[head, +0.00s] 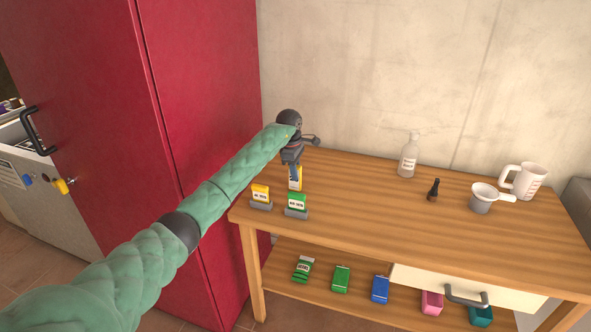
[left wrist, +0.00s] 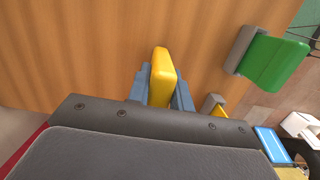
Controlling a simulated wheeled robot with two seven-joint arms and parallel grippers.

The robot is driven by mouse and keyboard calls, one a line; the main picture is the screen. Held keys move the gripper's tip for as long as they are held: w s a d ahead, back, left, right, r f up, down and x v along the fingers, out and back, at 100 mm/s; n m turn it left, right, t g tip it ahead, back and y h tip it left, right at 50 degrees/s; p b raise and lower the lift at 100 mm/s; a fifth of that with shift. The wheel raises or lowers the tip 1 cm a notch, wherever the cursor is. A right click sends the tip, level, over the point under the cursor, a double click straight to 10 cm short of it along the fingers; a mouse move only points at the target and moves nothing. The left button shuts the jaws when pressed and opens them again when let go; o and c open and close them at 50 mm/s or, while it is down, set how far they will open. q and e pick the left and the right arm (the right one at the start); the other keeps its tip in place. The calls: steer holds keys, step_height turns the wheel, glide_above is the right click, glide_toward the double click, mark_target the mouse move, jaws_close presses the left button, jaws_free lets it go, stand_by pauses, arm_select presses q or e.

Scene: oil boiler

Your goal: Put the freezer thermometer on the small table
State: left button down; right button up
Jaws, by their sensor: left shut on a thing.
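My left gripper (head: 293,169) reaches over the left back part of the wooden table (head: 345,200), pointing down. Its blue fingers, also seen in the left wrist view (left wrist: 161,88), are shut on a yellow block with a white face (head: 295,183), which I take to be the freezer thermometer. The yellow block also shows between the fingers in the left wrist view (left wrist: 162,70). It is upright at the tabletop; I cannot tell whether it touches the wood. Its label is too small to read. My right gripper is not in view.
A yellow labelled piece (head: 261,194) and a green one (head: 297,203) stand on grey bases close by. A bottle (head: 408,157), small dark bottle (head: 433,190), grey cup (head: 483,199) and white jug (head: 527,181) stand further right. A red cabinet (head: 200,90) rises left. The middle tabletop is clear.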

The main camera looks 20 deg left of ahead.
arm_select(q)
steer(key=shift+f, duration=0.1)
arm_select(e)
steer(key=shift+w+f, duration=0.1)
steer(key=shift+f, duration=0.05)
arm_select(q)
steer(key=c, duration=1.3)
jaws_free()
steer(key=shift+o, duration=0.2)
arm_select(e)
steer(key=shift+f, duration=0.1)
arm_select(q)
steer(key=shift+r, duration=0.3)
steer(key=r+b, duration=0.1)
steer(key=r, duration=0.3)
steer(key=a+r+b, duration=0.1)
steer(key=r, duration=0.2)
steer(key=r+b, duration=0.1)
steer(key=r, duration=0.3)
steer(key=shift+a+r, duration=0.25)
steer(key=shift+r, duration=0.05)
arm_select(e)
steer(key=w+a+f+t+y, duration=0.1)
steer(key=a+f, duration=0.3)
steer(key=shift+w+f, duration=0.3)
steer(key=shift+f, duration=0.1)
